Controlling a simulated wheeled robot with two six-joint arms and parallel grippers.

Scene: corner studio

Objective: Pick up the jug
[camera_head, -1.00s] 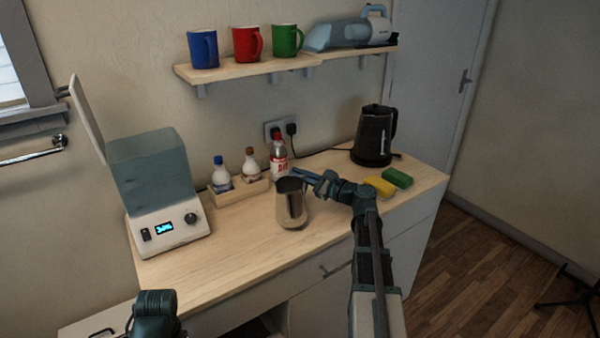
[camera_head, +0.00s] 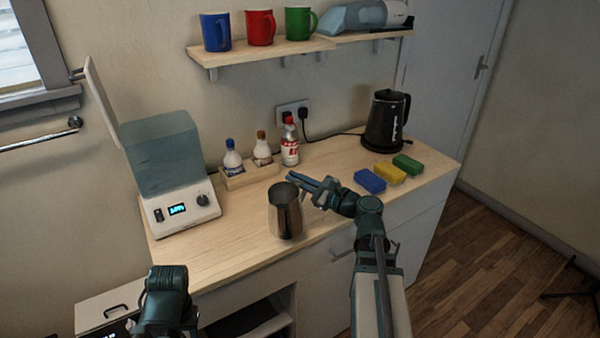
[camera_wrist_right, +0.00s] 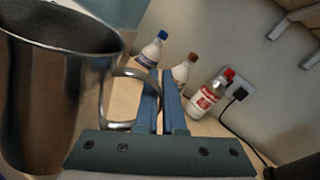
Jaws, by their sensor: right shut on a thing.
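The jug (camera_head: 286,212) is a shiny metal pitcher near the counter's front edge in the head view, upright or nearly so. Its body (camera_wrist_right: 40,100) fills the left of the right wrist view, and its looped handle (camera_wrist_right: 118,76) reaches to the blue fingers. My right gripper (camera_head: 304,184) is at the jug's right side, shut on the handle. The head view does not clearly show whether the jug's base is touching the counter. Part of my left arm shows at the lower left, but its fingers are out of view.
The counter (camera_head: 235,230) also holds a white blender-like machine (camera_head: 182,212), bottles in a wooden tray (camera_head: 238,181), a red-capped bottle (camera_head: 290,146), a black kettle (camera_head: 385,122) and blue (camera_head: 370,181), yellow (camera_head: 390,172) and green (camera_head: 408,163) sponges. A shelf (camera_head: 270,57) with mugs is above.

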